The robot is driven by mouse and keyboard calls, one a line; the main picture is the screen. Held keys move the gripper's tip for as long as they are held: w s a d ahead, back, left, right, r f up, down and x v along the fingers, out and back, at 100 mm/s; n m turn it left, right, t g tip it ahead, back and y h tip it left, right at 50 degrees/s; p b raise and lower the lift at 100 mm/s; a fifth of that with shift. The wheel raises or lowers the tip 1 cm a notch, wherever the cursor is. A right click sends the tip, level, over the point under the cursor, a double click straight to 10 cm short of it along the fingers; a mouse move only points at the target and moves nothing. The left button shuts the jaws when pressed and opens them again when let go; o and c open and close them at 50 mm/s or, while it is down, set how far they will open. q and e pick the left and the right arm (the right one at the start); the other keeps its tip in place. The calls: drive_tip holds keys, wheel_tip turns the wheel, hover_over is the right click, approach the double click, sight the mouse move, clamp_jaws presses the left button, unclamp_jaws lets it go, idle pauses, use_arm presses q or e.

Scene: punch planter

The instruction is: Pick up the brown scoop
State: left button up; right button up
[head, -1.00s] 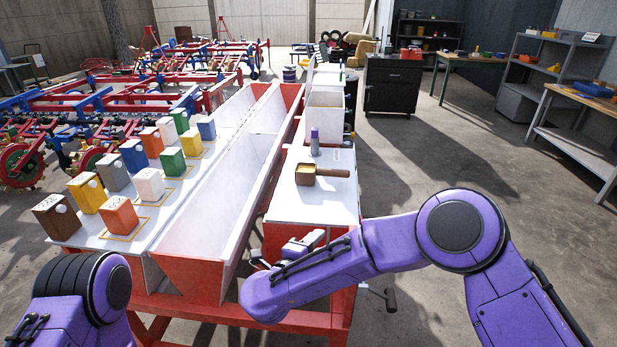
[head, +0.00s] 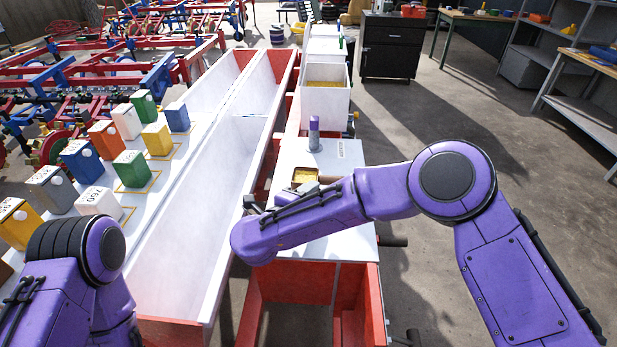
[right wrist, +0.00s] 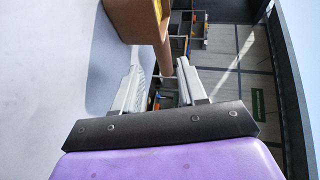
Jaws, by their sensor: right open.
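The brown scoop (head: 305,175) lies on the white bench top, with yellowish material in its square cup. My right gripper (right wrist: 160,68) is open, with one finger on each side of the handle; contact cannot be told. In the head view it is mostly hidden by my arm. My left arm shows at the lower left, but its gripper is out of view.
A purple-topped cylinder (head: 314,135) stands behind the scoop on the bench top (head: 345,158). A white bin (head: 325,100) with yellowish contents is farther back. Long white troughs (head: 205,190) run along the left, beside several coloured boxes (head: 130,170). Open floor lies to the right.

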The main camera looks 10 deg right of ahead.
sight(329, 179)
drive_tip(key=p+x, duration=0.1)
drive_tip(key=x, duration=0.8)
drive_tip(key=shift+s+d+r, duration=0.15)
drive_tip(key=shift+s+d, duration=0.05)
drive_tip(key=shift+a, duration=0.1)
clamp_jaws()
drive_tip(key=shift+r, duration=0.1)
drive_tip(key=shift+w+r, duration=0.1)
drive_tip(key=shift+r, duration=0.25)
drive_tip(key=r, duration=0.3)
drive_tip(key=shift+s+a, duration=0.25)
drive_tip(key=s+a+r+b, duration=0.2)
drive_tip(key=s+a+r, duration=0.6)
drive_tip(key=s+r, duration=0.1)
drive_tip(key=shift+s+a, duration=0.4)
drive_tip(key=shift+s, duration=0.2)
